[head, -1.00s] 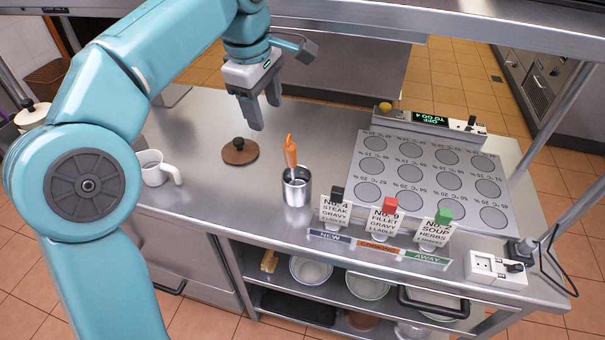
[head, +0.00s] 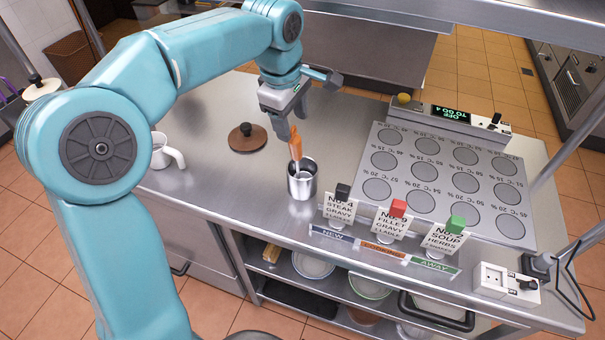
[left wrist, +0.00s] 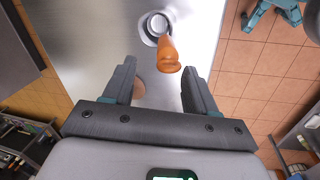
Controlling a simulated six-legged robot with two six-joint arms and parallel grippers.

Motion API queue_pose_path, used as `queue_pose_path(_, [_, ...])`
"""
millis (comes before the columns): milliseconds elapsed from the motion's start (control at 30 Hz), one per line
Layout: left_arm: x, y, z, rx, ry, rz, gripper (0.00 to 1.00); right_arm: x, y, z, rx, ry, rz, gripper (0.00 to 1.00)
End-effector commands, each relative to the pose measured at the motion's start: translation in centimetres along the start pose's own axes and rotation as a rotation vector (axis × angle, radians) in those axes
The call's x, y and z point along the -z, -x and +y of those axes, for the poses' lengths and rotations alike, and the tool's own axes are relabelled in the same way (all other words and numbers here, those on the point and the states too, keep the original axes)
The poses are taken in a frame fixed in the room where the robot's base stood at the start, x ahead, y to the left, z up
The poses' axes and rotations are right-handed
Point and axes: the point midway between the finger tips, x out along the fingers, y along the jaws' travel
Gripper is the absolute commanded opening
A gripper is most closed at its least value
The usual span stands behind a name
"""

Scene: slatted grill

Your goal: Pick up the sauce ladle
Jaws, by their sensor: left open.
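The sauce ladle (head: 295,146) stands in a steel cup (head: 302,182) on the counter, its orange handle sticking up and leaning slightly. In the left wrist view the orange handle (left wrist: 168,55) points toward the camera, and the cup (left wrist: 155,26) is beyond it. My left gripper (head: 292,130) is open at the top of the handle. In the left wrist view its fingers (left wrist: 160,85) are spread, with the handle end just ahead of the gap and a little above it in the picture. The ladle's bowl is hidden inside the cup. My right gripper is not in view.
A brown round lid (head: 247,140) lies left of the cup, and a white mug (head: 166,152) stands further left. Order cards (head: 340,208) on stands line the front edge, right of the cup. A grey panel with round discs (head: 440,180) fills the right side. An overhead shelf (head: 470,14) crosses the top.

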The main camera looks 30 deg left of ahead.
Motion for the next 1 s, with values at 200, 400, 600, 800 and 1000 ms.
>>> queue_pose_path(200, [-0.1, -1.7, 0.0, 0.001, -0.001, 0.0, 0.57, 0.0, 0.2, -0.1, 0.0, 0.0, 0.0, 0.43])
queue_pose_path(400, [-0.3, -4.9, -0.5, 0.004, 0.0, 0.0, 0.57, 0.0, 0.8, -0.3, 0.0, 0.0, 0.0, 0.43])
queue_pose_path(600, [-0.3, -6.5, -0.3, -0.001, -0.001, -0.001, 0.57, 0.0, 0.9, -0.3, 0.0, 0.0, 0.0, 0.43])
queue_pose_path(800, [-0.3, -6.5, -0.3, -0.001, -0.001, 0.0, 0.47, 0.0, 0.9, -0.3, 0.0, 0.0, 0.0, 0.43])
queue_pose_path(1000, [-0.3, -6.5, -0.3, -0.001, -0.001, 0.0, 0.0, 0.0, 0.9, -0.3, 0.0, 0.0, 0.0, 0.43])
